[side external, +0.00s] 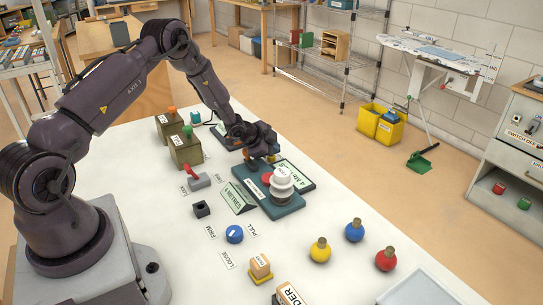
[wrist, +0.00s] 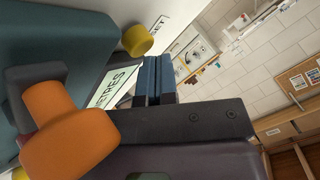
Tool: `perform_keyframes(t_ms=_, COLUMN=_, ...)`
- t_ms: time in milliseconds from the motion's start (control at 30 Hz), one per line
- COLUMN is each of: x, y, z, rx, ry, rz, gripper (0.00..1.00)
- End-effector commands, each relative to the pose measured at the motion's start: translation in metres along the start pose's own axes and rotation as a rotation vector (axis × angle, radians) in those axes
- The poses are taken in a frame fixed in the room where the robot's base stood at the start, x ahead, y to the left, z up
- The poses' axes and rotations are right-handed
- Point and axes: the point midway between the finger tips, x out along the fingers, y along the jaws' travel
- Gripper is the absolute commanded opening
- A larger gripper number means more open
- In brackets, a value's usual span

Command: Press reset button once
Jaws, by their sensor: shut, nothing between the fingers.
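My gripper (side external: 268,156) is shut and empty, low over the back of the table's middle. In the wrist view its blue-padded fingertips (wrist: 155,75) are together. A large orange knob (wrist: 65,130) on a teal body (wrist: 45,40) is close at the left of that view. A green sign ending in "ETRES" (wrist: 113,84) and a yellow round piece (wrist: 137,40) lie beyond. In the side view a teal base (side external: 284,209) carries a red round button (side external: 267,178) beside a stacked white cylinder (side external: 282,182). No label reading "reset" is legible, so I cannot tell which button it is.
Two olive boxes (side external: 185,150) with orange and green tops and a red-handled switch (side external: 198,180) are left of the gripper. Bare white tabletop (side external: 330,207) lies to the right.

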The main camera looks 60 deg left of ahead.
Motion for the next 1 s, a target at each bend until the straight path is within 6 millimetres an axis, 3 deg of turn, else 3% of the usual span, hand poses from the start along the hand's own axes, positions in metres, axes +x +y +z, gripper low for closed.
perform_keyframes(t_ms=400, x=0.0037, y=0.0070, z=0.0136, rx=-0.003, ry=-0.022, rz=0.010, gripper=0.00)
perform_keyframes(t_ms=1000, x=0.0043, y=0.0080, z=0.0165, rx=-0.004, ry=-0.026, rz=0.011, gripper=0.00)
